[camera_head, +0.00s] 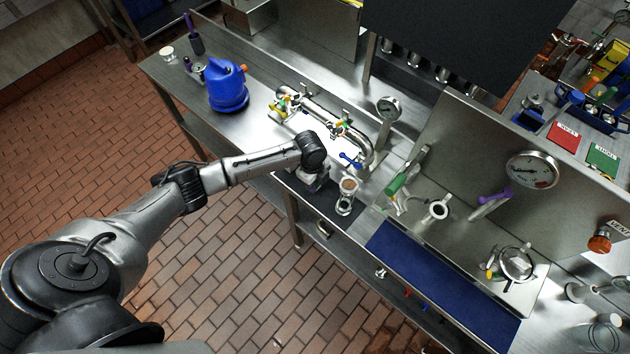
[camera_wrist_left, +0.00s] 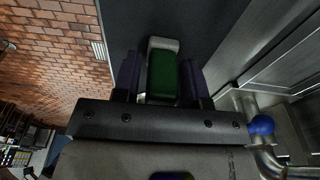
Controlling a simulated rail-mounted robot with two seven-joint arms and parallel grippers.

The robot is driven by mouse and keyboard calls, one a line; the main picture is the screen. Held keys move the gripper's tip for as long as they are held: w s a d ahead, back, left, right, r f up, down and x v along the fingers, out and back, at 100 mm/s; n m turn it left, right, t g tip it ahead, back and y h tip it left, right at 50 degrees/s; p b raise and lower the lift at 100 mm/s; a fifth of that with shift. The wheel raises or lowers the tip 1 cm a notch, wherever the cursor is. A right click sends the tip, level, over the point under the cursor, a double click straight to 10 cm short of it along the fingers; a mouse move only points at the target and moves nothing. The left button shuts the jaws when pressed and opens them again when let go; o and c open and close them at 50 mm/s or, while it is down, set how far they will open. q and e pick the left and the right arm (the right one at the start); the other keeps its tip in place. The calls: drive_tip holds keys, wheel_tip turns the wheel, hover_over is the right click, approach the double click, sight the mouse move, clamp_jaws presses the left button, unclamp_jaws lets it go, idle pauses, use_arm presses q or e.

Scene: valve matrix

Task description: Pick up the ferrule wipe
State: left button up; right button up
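My left gripper (camera_head: 316,184) reaches down over the dark mat at the front edge of the steel bench. In the left wrist view its two dark purple fingers (camera_wrist_left: 163,68) stand open on either side of a small green block with a white end (camera_wrist_left: 163,78), which looks like the ferrule wipe. A narrow gap shows beside the left finger; contact on the right side is unclear. In the head view my wrist hides most of this block. My right gripper is not in view.
A glass fitting (camera_head: 347,196) stands just right of my gripper. A steel pipe with valves (camera_head: 322,118) and a blue handle (camera_head: 350,160) lies behind it. A blue jug (camera_head: 227,88) stands to the left.

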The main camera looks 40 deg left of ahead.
use_arm(q)
clamp_jaws()
drive_tip(key=shift+r, duration=0.2)
drive_tip(key=shift+r, duration=0.25)
drive_tip(key=r, duration=0.3)
drive_tip(key=shift+w+d+r, duration=0.35)
drive_tip(key=shift+r, duration=0.05)
drive_tip(key=w+d+r, duration=0.6)
drive_tip(key=d, duration=0.1)
wheel_tip(320, 180, up, 13)
drive_tip(key=s+d+n, duration=0.1)
drive_tip(key=d+n, duration=0.2)
drive_tip(key=n, duration=0.5)
drive_tip(key=s+r+n+p, duration=0.3)
drive_tip(key=s+r+p, duration=0.2)
drive_tip(key=r+p, duration=0.2)
drive_tip(key=s+r+n+t+y+p, duration=0.1)
drive_tip(key=s+r+n+p, duration=0.2)
drive_tip(key=r, duration=0.9)
drive_tip(key=s+r+n+p, duration=0.3)
drive_tip(key=s+r+p, duration=0.4)
drive_tip(key=p, duration=0.5)
wheel_tip(320, 180, up, 2)
drive_tip(key=shift+s+r+n, duration=0.2)
drive_tip(key=shift+s+n, duration=0.15)
drive_tip(key=shift+n, duration=0.05)
